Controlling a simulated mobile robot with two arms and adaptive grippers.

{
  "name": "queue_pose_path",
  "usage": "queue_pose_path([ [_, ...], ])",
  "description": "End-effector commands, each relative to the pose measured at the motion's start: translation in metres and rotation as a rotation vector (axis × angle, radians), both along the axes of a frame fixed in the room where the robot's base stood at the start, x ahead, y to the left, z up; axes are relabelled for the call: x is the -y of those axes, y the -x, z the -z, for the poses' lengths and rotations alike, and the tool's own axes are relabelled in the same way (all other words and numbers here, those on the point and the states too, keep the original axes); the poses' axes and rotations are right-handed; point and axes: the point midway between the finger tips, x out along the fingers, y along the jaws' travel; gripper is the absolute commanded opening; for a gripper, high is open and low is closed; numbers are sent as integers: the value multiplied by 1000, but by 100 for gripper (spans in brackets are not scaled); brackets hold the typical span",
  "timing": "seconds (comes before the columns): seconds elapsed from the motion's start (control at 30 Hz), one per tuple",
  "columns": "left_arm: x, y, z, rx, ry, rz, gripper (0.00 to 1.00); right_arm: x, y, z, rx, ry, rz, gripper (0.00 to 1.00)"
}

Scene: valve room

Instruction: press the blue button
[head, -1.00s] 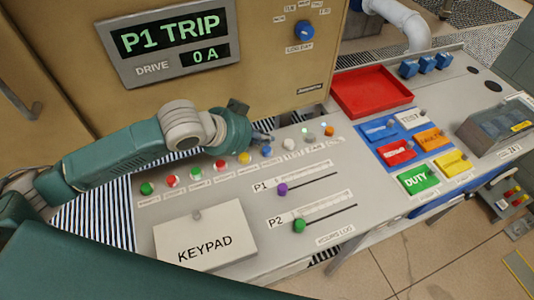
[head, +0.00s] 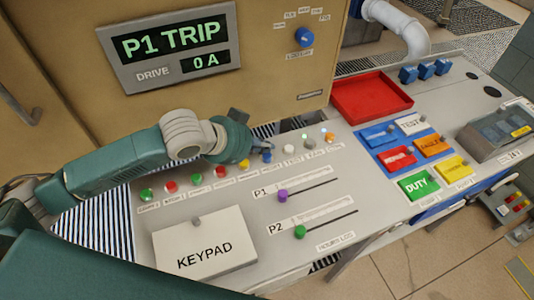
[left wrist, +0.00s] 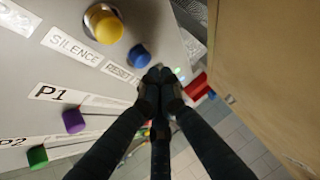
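The blue button (head: 267,156) is a small round cap in the row of coloured buttons on the grey desk, between the yellow and white ones. In the left wrist view the blue button (left wrist: 139,56) sits just left of the fingertips, above a label reading RESET. My left gripper (head: 264,149) reaches in from the left, over the desk beside the cabinet, with its tips very near the button in the head view. In the left wrist view its dark fingers (left wrist: 157,76) come together with nothing between them. I cannot tell whether they touch the button. My right gripper is not in view.
The yellow button (left wrist: 105,25) is close by on the left. A white button (head: 289,149) is on the other side. The tan cabinet (head: 285,75) rises behind the row. The keypad cover (head: 204,238), two sliders and a red tray (head: 345,112) are further off.

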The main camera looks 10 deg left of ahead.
Motion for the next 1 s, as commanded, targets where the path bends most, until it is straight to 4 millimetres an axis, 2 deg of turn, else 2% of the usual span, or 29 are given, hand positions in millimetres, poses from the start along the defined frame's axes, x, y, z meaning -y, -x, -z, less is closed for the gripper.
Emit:
queue_pose_path([
  [1.0, 0, 0, 8, 0, 0, 0, 0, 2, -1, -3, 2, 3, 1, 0],
])
